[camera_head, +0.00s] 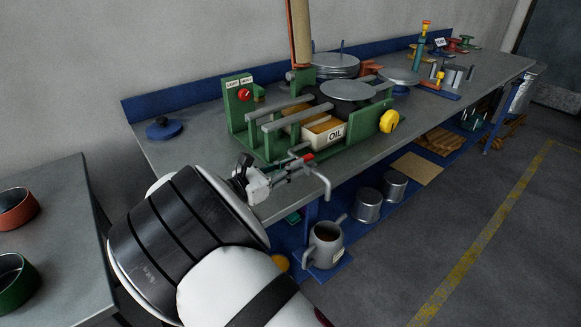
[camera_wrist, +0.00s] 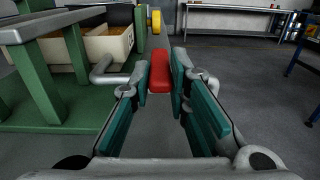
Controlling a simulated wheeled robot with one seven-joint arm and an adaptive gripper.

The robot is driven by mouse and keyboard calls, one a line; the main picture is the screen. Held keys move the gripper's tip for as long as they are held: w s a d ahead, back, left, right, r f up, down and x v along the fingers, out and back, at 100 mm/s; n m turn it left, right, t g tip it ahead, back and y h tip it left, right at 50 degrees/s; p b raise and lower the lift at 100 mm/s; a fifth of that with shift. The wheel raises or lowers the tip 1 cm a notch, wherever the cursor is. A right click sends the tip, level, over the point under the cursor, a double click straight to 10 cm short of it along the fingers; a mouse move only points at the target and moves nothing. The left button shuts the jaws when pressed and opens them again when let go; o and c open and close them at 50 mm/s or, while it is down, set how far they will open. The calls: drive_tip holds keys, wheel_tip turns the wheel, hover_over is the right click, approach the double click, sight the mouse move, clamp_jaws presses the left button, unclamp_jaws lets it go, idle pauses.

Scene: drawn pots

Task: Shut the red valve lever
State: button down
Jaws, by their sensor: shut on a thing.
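The red valve lever (camera_wrist: 160,72) sits between the two teal-padded fingers of my gripper (camera_wrist: 161,80) in the wrist view. Its near end points toward my palm, and the pads touch its sides. In the head view the lever (camera_head: 308,158) is a small red patch at my gripper's tips (camera_head: 301,162), at the front edge of the bench. A grey bent pipe (camera_head: 322,182) hangs down beside it. The valve body is mostly hidden by the fingers.
A green frame (camera_head: 255,143) with a white oil box (camera_head: 325,132) and a yellow knob (camera_head: 389,121) stands behind my gripper on the grey bench (camera_head: 440,118). A grey jug (camera_head: 326,247) and two metal pots (camera_head: 368,204) stand on the lower shelf. The floor at right is clear.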

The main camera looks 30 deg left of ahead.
drive_tip(key=c, duration=1.5)
unclamp_jaws()
drive_tip(key=v, duration=1.2)
drive_tip(key=shift+a, duration=0.1)
